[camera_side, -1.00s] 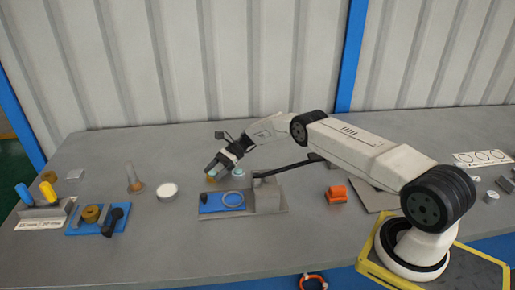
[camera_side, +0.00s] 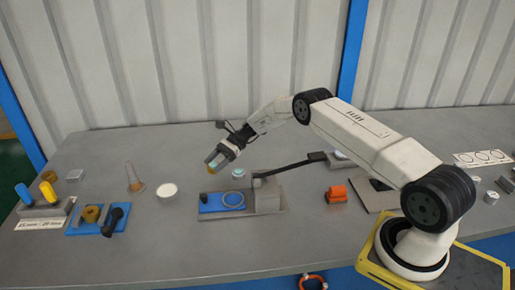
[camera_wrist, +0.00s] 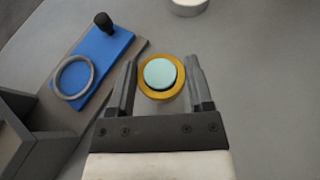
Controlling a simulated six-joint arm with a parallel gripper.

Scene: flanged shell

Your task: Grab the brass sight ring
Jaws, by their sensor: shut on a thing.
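The brass sight ring (camera_wrist: 144,88) sits between the two fingers of my gripper (camera_wrist: 161,75) in the wrist view, touching or nearly touching both. A pale teal disc (camera_wrist: 160,73) shows inside the ring's opening; I cannot tell whether it is part of the ring or lies beyond it. In the side view my gripper (camera_side: 214,162) is shut on the ring (camera_side: 211,168) and holds it above the table, left of a small teal-topped piece (camera_side: 238,173).
A grey fixture (camera_side: 268,202) with a blue plate (camera_side: 210,204), a thin ring and a black knob stands close by. A white round piece (camera_side: 167,190) and a tapered upright piece (camera_side: 135,180) stand left. An orange block (camera_side: 336,195) lies right.

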